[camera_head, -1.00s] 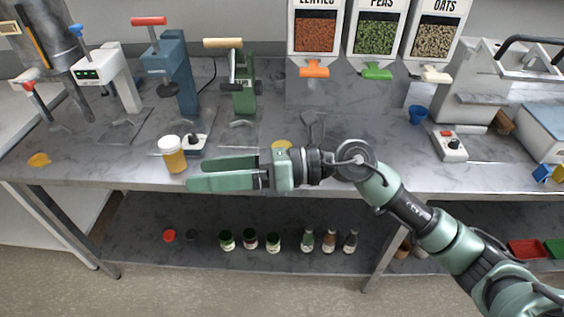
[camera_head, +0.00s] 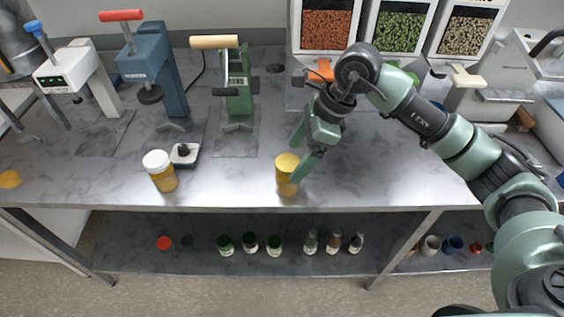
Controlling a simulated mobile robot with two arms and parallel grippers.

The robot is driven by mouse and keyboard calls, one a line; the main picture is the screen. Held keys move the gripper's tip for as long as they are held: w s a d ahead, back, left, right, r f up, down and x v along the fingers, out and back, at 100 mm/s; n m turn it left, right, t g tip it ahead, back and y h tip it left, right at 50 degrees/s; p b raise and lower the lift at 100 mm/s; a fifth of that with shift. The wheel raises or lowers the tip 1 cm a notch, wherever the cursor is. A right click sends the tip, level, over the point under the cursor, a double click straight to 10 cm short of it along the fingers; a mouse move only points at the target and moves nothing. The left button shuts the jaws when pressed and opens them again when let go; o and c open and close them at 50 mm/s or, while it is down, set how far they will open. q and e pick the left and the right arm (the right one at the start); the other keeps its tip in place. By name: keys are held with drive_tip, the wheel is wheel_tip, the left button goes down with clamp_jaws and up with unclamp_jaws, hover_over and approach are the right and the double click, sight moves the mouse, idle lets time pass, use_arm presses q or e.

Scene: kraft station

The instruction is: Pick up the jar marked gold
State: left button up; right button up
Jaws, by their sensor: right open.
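A jar with a gold lid (camera_head: 286,172) stands upright near the front edge of the steel bench. My right gripper (camera_head: 300,158) reaches down to it from the upper right. Its green fingers are open, one behind the jar and one at its right side. I cannot tell whether they touch it. A second jar with a white lid and yellow contents (camera_head: 161,171) stands further left. No marking is readable on either jar. My left gripper is not in view.
A small device with a black knob (camera_head: 185,153) stands beside the white-lidded jar. Presses (camera_head: 150,70) and dispensers (camera_head: 400,28) line the back. Several small jars (camera_head: 250,243) stand on the lower shelf.

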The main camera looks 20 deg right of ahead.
sight(288, 162)
drive_tip(key=shift+w+d, duration=0.15)
drive_tip(key=shift+w+f, duration=0.15)
drive_tip(key=shift+p+x, duration=0.45)
drive_tip(key=shift+x, duration=0.5)
drive_tip(key=shift+w+a+f+p, duration=0.15)
drive_tip(key=shift+a+f+p, duration=0.1)
drive_tip(key=shift+a+p, duration=0.05)
drive_tip(key=x, duration=0.1)
drive_tip(key=p+x, duration=0.1)
drive_tip(key=x, duration=0.1)
drive_tip(key=p+x, duration=0.1)
drive_tip(key=shift+w+a+f, duration=0.1)
drive_tip(key=shift+w+f, duration=0.1)
drive_tip(key=shift+w, duration=0.15)
drive_tip(key=shift+f, duration=0.15)
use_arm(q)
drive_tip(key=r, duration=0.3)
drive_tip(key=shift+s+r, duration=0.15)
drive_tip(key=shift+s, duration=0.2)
